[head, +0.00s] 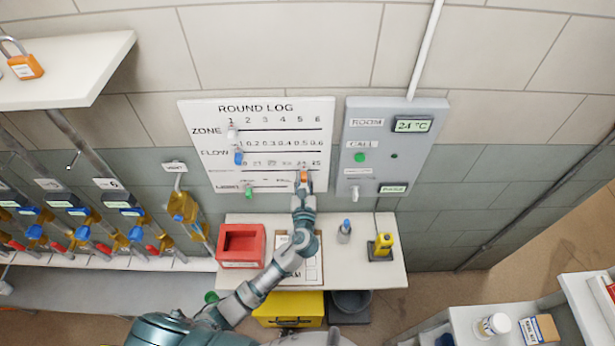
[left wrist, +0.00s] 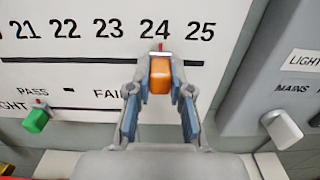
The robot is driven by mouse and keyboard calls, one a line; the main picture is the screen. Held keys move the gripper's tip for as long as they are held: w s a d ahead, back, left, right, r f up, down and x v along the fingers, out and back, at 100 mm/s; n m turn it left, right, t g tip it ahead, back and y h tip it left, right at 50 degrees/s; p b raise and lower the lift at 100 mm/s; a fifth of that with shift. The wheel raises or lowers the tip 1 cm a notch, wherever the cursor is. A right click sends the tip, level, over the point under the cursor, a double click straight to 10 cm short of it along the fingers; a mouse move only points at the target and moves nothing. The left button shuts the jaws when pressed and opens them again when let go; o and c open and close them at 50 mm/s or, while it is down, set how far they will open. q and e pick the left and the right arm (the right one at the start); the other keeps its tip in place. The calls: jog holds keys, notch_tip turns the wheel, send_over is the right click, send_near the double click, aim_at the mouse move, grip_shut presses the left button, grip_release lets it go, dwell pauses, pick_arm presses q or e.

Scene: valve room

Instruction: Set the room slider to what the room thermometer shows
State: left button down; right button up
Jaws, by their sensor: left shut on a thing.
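The room thermometer (head: 411,125) on the grey panel reads 24 °C. The orange room slider knob (head: 304,175) sits on the lower scale of the white ROUND LOG board (head: 325,140). In the left wrist view, the orange knob (left wrist: 160,75) has its red pointer just under the number 24 (left wrist: 154,29), a touch to its right. My left gripper (head: 304,187) is shut on the orange knob, with its blue-padded fingers (left wrist: 160,98) on either side. My right gripper is not in view.
A white knob (head: 232,133), a blue knob (head: 239,158) and a green knob (head: 249,192) sit on the board's other scales. The grey panel (head: 345,165) stands close on the right. A red box (head: 241,262) and a yellow device (head: 382,245) stand on the shelf below.

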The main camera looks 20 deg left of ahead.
pick_arm(q)
jog(key=shift+a+r, duration=0.2)
jog(key=shift+a, duration=0.1)
jog(key=shift+f, duration=0.1)
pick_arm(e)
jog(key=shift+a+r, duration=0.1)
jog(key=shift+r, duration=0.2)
pick_arm(q)
jog(key=c, duration=1)
grip_release()
jog(key=shift+c, duration=0.2)
jog(key=shift+d, duration=0.1)
jog(key=v, duration=1.2)
jog(key=shift+f, duration=0.15)
